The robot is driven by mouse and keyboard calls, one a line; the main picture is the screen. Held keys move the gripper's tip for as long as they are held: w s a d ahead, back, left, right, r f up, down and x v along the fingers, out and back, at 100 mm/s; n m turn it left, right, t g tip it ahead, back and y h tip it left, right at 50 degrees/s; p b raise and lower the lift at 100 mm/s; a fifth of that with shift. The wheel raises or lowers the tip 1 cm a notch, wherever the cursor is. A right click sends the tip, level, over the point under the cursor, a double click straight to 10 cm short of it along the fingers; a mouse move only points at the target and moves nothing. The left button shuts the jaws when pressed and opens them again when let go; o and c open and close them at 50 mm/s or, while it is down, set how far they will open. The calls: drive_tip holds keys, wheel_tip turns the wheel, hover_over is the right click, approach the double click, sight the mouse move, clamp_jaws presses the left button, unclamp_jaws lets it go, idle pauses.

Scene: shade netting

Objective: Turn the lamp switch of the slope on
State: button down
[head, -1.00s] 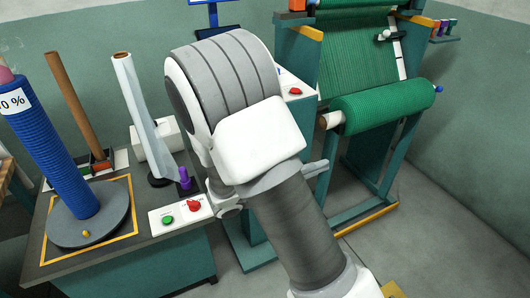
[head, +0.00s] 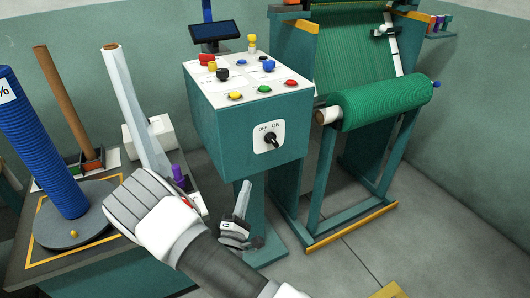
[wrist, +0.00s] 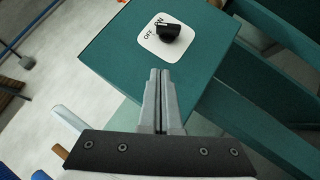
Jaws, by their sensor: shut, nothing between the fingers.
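A black rotary switch (head: 271,139) sits on a white plate marked OFF and ON, on the front face of a teal control box (head: 228,140). The switch also shows near the top of the wrist view (wrist: 167,32). Its knob lies at a slant; I cannot tell for sure which mark it points to. My gripper (head: 246,184) is shut and empty, below and left of the switch in the head view. In the wrist view its closed fingertips (wrist: 160,71) point toward the switch plate, apart from it. Nothing hides the switch.
The box top carries several coloured buttons and knobs (head: 265,91), with a dark screen (head: 215,32) behind. A frame with a green net roll (head: 383,103) stands right. A table with a blue roll (head: 38,140) and a pale roll (head: 134,105) is left. Open floor lies front right.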

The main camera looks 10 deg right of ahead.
drive_tip(key=b, duration=0.1)
approach(268, 139)
drive_tip(key=w, duration=0.4)
drive_tip(key=shift+w+d+r, duration=0.15)
drive_tip(key=shift+d+r, duration=0.45)
drive_tip(key=shift+r, duration=0.15)
drive_tip(key=shift+w+d+r, duration=0.2)
drive_tip(key=shift+d+r, duration=0.1)
drive_tip(key=shift+d, duration=0.15)
drive_tip(key=shift+a+r, duration=0.1)
drive_tip(key=shift+r, duration=0.05)
